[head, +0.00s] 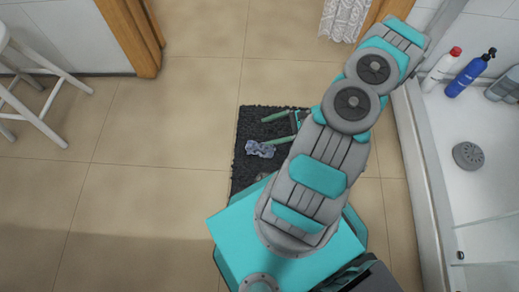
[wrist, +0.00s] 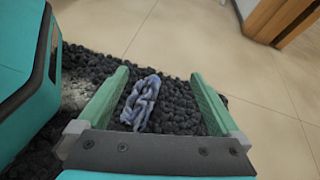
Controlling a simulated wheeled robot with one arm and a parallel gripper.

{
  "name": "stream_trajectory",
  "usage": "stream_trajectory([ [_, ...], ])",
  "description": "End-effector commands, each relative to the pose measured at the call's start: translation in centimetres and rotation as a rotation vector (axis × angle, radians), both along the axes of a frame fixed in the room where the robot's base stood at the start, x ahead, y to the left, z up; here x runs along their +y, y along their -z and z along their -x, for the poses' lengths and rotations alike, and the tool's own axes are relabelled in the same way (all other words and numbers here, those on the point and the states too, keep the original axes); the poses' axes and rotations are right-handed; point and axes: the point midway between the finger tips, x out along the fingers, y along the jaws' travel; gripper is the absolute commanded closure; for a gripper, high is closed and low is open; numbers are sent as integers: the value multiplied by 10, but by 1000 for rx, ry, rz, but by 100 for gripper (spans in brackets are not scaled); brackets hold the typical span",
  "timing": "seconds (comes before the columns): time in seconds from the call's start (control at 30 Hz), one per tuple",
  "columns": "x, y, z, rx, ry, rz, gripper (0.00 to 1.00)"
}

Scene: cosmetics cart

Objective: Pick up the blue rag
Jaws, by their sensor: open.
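The blue rag (head: 260,149) is a small crumpled grey-blue cloth lying on a dark bath mat (head: 245,178) on the floor. In the wrist view the rag (wrist: 141,103) lies between the two green fingers, nearer the left one. My gripper (wrist: 160,80) is open, with a finger on each side of the rag and nothing held. In the head view my gripper (head: 268,128) reaches over the mat beside the rag. I cannot tell how high the fingers are above the mat. My arm hides the right part of the mat.
A white stool (head: 35,95) stands at the left. A shower tray (head: 480,195) with a red-capped white bottle (head: 441,69), a blue bottle (head: 470,73) and a round drain (head: 468,155) is at the right. A wooden door frame (head: 135,38) is at the top. The tiled floor left of the mat is clear.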

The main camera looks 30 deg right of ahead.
Motion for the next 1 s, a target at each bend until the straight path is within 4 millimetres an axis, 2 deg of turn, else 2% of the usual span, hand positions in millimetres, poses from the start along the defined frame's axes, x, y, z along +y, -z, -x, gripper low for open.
stream_trajectory([
  [0.03, -3, 20, 7, 22, 53, -25, 0],
  [0.1, -6, 40, 15, 47, 114, -49, 0],
  [0.3, -10, 78, 32, 95, 231, -93, 0],
  [0.47, -9, 90, 34, 108, 264, -102, 0],
  [0.77, 13, 102, 19, 110, 264, -106, 0],
  [1.0, 38, 115, 2, 110, 262, -105, 0],
])
